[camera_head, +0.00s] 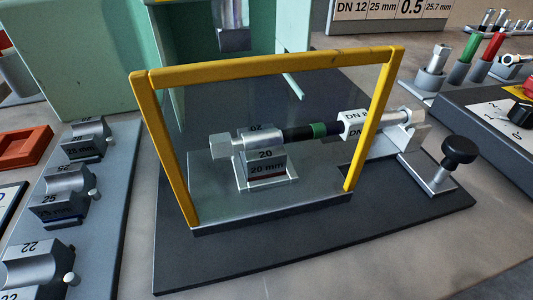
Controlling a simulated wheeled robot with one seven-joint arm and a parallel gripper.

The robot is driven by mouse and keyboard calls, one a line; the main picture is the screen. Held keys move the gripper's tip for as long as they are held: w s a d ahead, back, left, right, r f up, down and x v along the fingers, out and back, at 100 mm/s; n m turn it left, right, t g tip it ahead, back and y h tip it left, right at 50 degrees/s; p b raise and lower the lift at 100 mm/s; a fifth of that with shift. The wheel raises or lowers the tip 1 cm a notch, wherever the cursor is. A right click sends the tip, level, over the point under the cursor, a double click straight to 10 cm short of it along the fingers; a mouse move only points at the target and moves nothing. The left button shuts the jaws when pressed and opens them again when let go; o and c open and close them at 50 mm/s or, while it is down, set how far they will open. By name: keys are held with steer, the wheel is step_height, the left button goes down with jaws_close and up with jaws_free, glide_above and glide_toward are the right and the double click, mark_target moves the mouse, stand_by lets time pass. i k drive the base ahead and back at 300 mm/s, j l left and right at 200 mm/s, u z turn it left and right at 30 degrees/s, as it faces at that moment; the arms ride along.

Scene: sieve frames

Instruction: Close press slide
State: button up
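A dark base plate (390,216) lies on the bench and carries a press-like fixture. A yellow frame (270,66) with a clear pane stands upright on it. Behind the pane, a silver plate (210,206) bears a block (265,168) marked 20 and 20 mm. A metal fitting (220,147) rests in the block, joined to a black hose with a green band (318,130). A holder (352,123) marked DN 8 stands at the hose's right end. A black knob (459,151) sits on a metal bracket at right. Which part is the slide is unclear. My gripper is not visible.
A green machine housing (125,70) stands behind, with a grey part (234,38) hanging in its opening. A grey rack (100,215) with several numbered blocks is at left. A dark control panel (490,110) and tools with coloured handles (470,48) are at right. The front right bench is clear.

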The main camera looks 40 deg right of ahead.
mark_target(219, 198)
steer(key=k+j+u, duration=0.2)
steer(key=k+j, duration=0.15)
steer(key=k+j+u, duration=0.25)
steer(key=j, duration=0.25)
steer(key=k, duration=0.05)
